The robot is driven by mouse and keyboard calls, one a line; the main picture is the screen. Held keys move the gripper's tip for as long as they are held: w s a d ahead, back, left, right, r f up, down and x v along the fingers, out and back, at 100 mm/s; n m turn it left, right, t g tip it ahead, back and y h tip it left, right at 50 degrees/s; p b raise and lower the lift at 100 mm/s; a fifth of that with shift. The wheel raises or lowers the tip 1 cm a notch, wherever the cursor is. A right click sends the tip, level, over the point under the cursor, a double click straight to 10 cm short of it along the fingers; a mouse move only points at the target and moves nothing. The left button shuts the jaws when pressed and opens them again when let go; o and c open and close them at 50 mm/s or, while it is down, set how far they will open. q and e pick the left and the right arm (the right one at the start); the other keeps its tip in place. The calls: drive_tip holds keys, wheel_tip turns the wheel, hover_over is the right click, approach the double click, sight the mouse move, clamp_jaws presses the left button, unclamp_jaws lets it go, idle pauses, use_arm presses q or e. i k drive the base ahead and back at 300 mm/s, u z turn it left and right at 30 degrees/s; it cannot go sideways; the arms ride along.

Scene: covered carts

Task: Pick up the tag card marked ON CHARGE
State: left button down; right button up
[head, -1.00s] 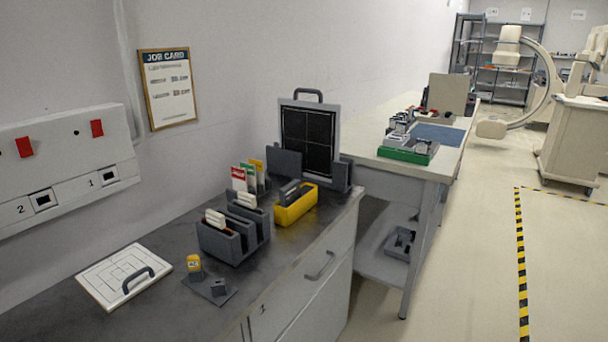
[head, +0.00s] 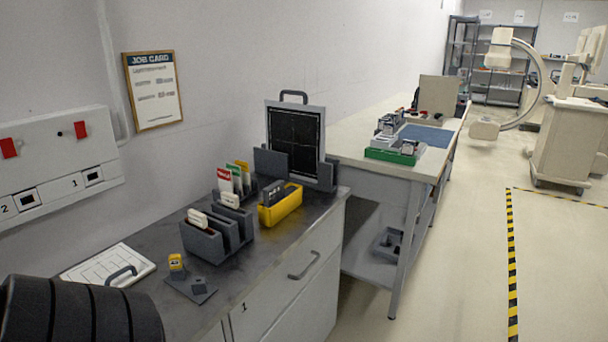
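Several upright tag cards stand in a dark holder behind the grey slotted rack (head: 205,243) on the dark counter. One has a red top (head: 224,181), one a green top (head: 234,178) and one a yellow top (head: 243,171). Their lettering is too small to read, so I cannot tell which is marked ON CHARGE. Their lower parts are hidden by the holder and rack. A dark ribbed part, likely of my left arm, fills the lower left corner. Neither gripper is in view.
A yellow bin (head: 281,208) stands right of the cards, before a black panel (head: 295,140). A wall box (head: 55,165) has red switches. A second bench (head: 350,145) stands beyond.

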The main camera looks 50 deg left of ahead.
sight(244, 166)
drive_tip(key=i, duration=3.65)
drive_tip(key=u, duration=4.6)
